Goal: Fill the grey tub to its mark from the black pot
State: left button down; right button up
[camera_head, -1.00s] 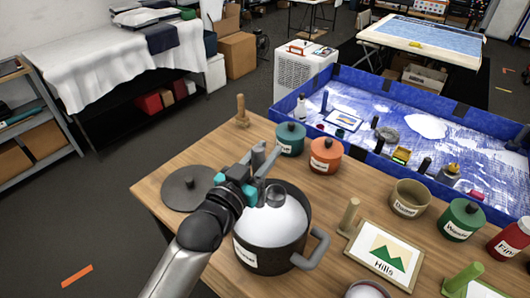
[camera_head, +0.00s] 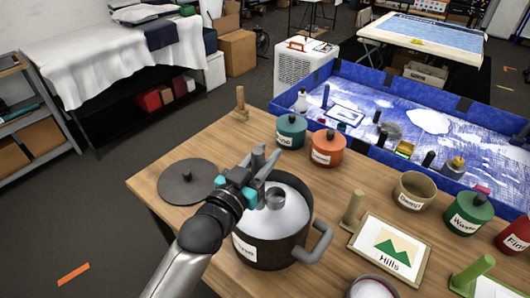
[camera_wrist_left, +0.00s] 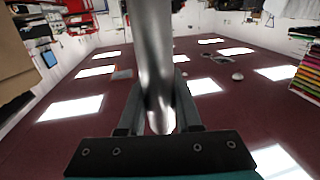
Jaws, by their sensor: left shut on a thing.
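The large black pot (camera_head: 272,252) stands on the wooden table, open and holding white material (camera_head: 290,215). My left gripper (camera_head: 257,172) is above the pot's far left rim, shut on a metal scoop. The scoop's small round grey cup (camera_head: 276,200) is inside the pot, at the white material; how deep it sits I cannot tell. In the left wrist view the scoop's shiny handle (camera_wrist_left: 153,60) stands between the fingers. A round container (camera_head: 372,289) with white inside is cut off at the bottom edge; I cannot tell whether it is the grey tub. My right gripper is out of view.
A dark lid (camera_head: 188,182) lies left of the pot. A teal pot (camera_head: 291,132), an orange pot (camera_head: 327,150), a tan pot (camera_head: 413,192) and a green pot (camera_head: 467,214) stand behind and to the right. A wooden peg (camera_head: 353,210) and a "Hills" picture card (camera_head: 388,247) are right of the pot.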

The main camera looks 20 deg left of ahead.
pick_arm(q)
jog(key=shift+f+b, duration=1.25)
jog(key=shift+f, duration=0.9)
jog(key=shift+r, duration=0.1)
notch_tip(320, 180, up, 11)
jog(key=p, duration=0.9)
jog(key=shift+f+p, duration=0.2)
jog(key=shift+p, duration=0.1)
jog(key=shift+f, duration=0.1)
